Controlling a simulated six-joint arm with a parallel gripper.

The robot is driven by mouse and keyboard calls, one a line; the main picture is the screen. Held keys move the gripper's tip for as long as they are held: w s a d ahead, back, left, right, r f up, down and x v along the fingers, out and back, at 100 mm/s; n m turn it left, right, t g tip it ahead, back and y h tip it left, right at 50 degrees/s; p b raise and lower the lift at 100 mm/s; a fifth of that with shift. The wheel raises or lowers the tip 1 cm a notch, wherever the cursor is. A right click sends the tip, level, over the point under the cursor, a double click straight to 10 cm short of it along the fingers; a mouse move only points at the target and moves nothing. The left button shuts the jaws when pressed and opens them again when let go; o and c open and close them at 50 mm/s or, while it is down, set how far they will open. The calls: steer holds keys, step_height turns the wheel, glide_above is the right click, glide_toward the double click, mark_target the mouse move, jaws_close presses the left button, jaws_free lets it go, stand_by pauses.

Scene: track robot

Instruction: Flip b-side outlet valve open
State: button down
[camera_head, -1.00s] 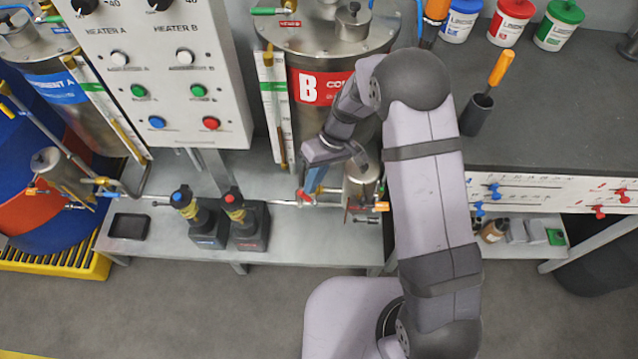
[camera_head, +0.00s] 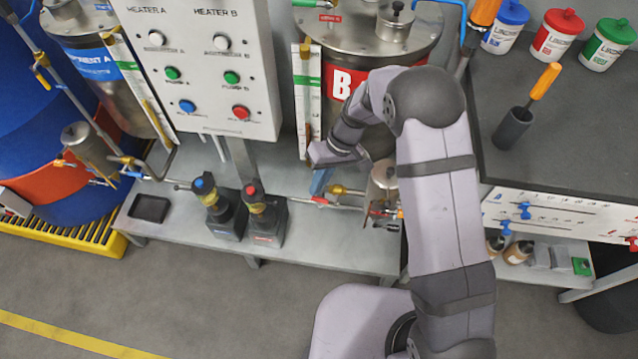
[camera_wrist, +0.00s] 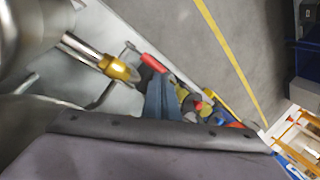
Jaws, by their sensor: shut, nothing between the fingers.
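The b-side outlet valve has a small red handle (camera_head: 320,201) on the thin pipe below the B tank (camera_head: 340,88). The handle appears to lie roughly along the pipe. In the wrist view the red handle (camera_wrist: 153,63) sits just beyond my fingertips, beside a brass fitting (camera_wrist: 119,69). My gripper (camera_head: 318,189) has blue fingers and points down just above the handle. The fingers are shut and empty in the wrist view (camera_wrist: 161,86). I cannot tell whether they touch the handle. My wrist and arm cover part of the B tank.
A metal canister (camera_head: 383,190) stands close right of the valve. Two dark pumps with blue (camera_head: 223,212) and red (camera_head: 262,212) tops stand left on the metal shelf (camera_head: 310,238). The heater control box (camera_head: 200,70) hangs above left. A grey bench (camera_head: 590,125) is at right.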

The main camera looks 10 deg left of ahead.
steer(key=shift+a+r, duration=0.1)
steer(key=shift+a, duration=0.1)
steer(key=shift+a+r, duration=0.2)
steer(key=shift+a, duration=0.35)
steer(key=shift+a, duration=0.1)
steer(key=w+a+r+p, duration=0.2)
steer(key=a+r, duration=0.3)
steer(key=a, duration=0.3)
steer(key=shift+r+p, duration=0.15)
steer(key=shift+p, duration=0.75)
steer(key=shift+w+m, duration=0.1)
steer(key=shift+m, duration=0.2)
